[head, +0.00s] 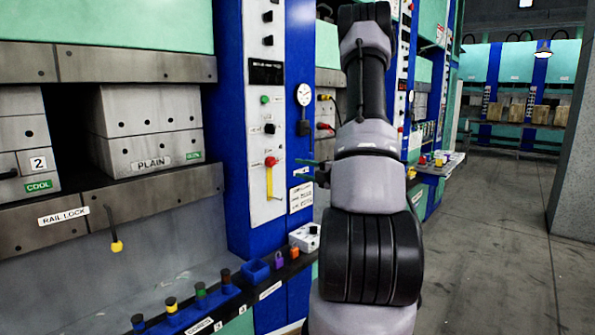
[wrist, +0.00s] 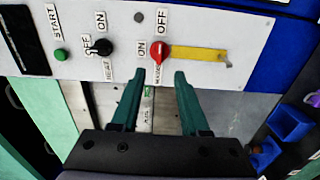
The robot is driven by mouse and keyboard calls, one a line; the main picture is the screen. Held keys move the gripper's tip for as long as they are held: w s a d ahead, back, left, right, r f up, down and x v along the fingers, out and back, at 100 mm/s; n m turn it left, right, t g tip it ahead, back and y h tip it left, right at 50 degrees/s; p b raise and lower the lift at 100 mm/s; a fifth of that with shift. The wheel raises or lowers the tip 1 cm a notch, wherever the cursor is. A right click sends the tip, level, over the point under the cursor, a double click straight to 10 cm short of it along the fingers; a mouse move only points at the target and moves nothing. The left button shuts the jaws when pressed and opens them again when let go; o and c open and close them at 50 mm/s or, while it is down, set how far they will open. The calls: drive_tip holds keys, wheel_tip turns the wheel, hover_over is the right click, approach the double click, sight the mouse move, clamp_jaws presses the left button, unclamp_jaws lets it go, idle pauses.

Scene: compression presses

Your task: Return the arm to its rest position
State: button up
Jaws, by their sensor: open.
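My gripper (wrist: 160,76) is open and empty, its two green fingers apart. Their tips are close to the red knob (wrist: 160,52) on the white control panel (wrist: 245,30); I cannot tell whether they touch it. A yellow strip (wrist: 198,54) runs from the red knob to the right in the wrist view. In the head view the red knob (head: 270,161) and the yellow strip hanging below it (head: 269,182) show left of my arm. My arm stretches forward there and hides most of the gripper; one green finger (head: 305,162) shows.
The panel also has a black HEAT knob (wrist: 100,47) and a green START button (wrist: 61,55). A press with a PLAIN block (head: 150,135) stands at the left. Below is a ledge with padlocks (head: 279,258) and blue holders. The grey floor (head: 500,230) at the right is clear.

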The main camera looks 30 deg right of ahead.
drive_tip(key=s+a+r+n+g+y, duration=0.2)
drive_tip(key=s+a+r+n+g, duration=0.15)
drive_tip(key=a+n, duration=0.45)
drive_tip(key=s+a+r+n+g+y, duration=0.1)
drive_tip(key=s+a+r+n+g, duration=0.3)
drive_tip(key=a+n, duration=0.4)
drive_tip(key=s+a+r+n+g+y, duration=0.25)
drive_tip(key=s+a+n+g, duration=0.2)
drive_tip(key=a+n, duration=0.35)
drive_tip(key=s+r+n+t+h, duration=0.1)
drive_tip(key=s+r+n+h, duration=0.2)
drive_tip(key=n, duration=0.8)
drive_tip(key=s+r+n+t+h, duration=0.1)
drive_tip(key=s+r+n+h, duration=0.2)
drive_tip(key=s+n+h, duration=0.3)
drive_tip(key=s+d+n, duration=0.1)
drive_tip(key=s+n, duration=0.3)
drive_tip(key=n, duration=0.1)
drive_tip(key=shift+s+r+h, duration=0.15)
drive_tip(key=shift+s+h, duration=0.2)
drive_tip(key=shift+s, duration=0.05)
